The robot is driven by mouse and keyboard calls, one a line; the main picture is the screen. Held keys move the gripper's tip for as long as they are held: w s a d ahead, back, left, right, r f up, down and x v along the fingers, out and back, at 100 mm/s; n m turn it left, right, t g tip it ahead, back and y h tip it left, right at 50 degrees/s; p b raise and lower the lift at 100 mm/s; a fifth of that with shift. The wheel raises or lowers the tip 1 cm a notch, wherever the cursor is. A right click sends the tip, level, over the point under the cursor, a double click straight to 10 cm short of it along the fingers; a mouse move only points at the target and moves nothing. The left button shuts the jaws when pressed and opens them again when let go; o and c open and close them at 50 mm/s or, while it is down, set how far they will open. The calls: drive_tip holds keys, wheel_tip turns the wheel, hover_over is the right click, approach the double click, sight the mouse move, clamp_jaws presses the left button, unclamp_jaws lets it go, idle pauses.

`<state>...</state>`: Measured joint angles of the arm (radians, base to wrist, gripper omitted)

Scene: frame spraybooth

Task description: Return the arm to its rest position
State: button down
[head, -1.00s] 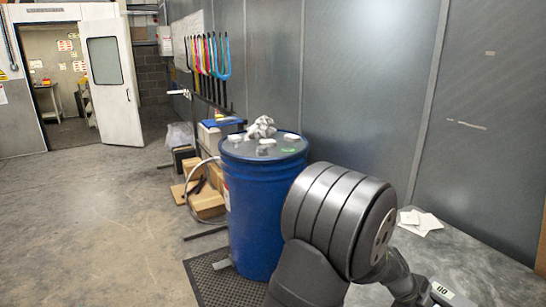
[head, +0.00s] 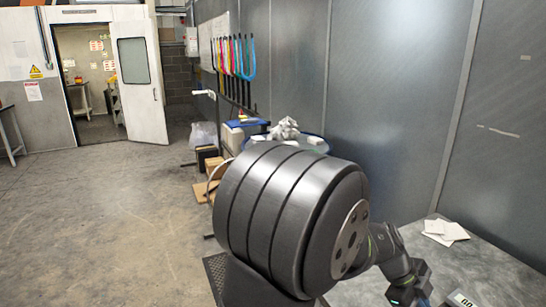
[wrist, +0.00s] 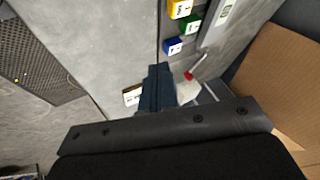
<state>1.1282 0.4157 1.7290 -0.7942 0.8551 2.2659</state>
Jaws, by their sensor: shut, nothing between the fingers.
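My gripper (wrist: 158,72) shows in the wrist view as dark, narrow fingers, shut together and holding nothing. It is over a grey surface, below small yellow (wrist: 180,8), green (wrist: 189,22) and blue (wrist: 172,45) blocks in the picture. In the head view my arm fills the middle. Its dark far end (head: 408,291) is low at the right, over the grey table (head: 362,292). The fingertips cannot be made out there.
A blue drum (head: 317,135) with a crumpled cloth (head: 285,128) on top is mostly hidden behind my arm. White sheets (head: 445,231) and a numbered device (head: 463,299) lie on the table. Cardboard (wrist: 285,85) fills the wrist view's right side. The left floor is open.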

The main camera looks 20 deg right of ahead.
drive_tip(key=w+d+r+n+y, duration=0.2)
drive_tip(key=d+r+n, duration=0.3)
drive_tip(key=d+n, duration=0.3)
drive_tip(key=shift+w+d+r, duration=0.35)
drive_tip(key=shift+d+r, duration=0.05)
drive_tip(key=shift+d, duration=0.9)
drive_tip(key=c, duration=2.2)
unclamp_jaws()
